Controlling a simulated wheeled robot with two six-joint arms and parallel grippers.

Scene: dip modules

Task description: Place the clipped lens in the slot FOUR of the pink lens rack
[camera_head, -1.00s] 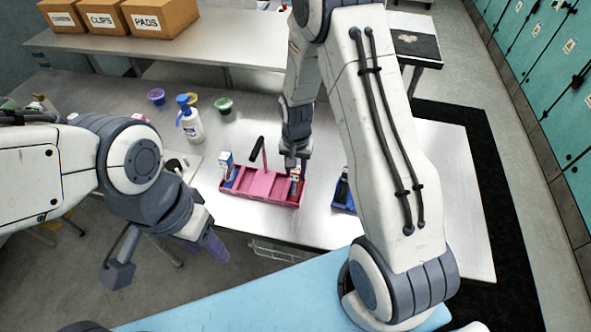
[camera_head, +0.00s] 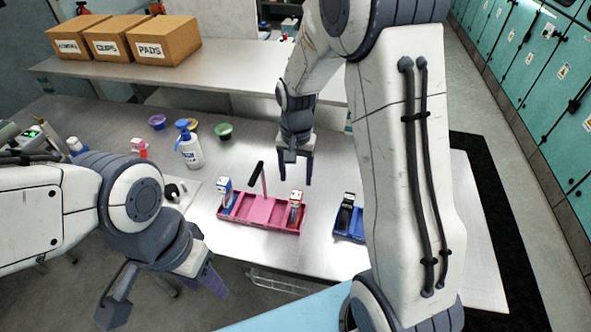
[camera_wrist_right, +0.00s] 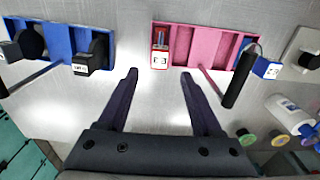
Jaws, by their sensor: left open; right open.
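The pink lens rack (camera_head: 266,211) stands on the metal bench, with a black handle bar (camera_head: 256,174) tilted up from it. A clip with a red-and-white face (camera_head: 296,206) stands upright in the rack's right-end slot; it also shows in the right wrist view (camera_wrist_right: 160,50). A blue-and-white clip (camera_head: 225,192) stands at the rack's left end. Slot numbers cannot be read. My right gripper (camera_head: 296,174) is open and empty, behind and apart from the red clip; its fingertips (camera_wrist_right: 160,74) frame that clip in the wrist view. My left gripper (camera_head: 164,292) is open and empty, left of the bench's front edge.
A blue rack (camera_head: 347,232) with black clips stands right of the pink rack, partly behind my right arm. A pump bottle (camera_head: 190,148) and small coloured cups (camera_head: 224,131) stand behind left. Labelled boxes (camera_head: 161,39) sit on the rear shelf.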

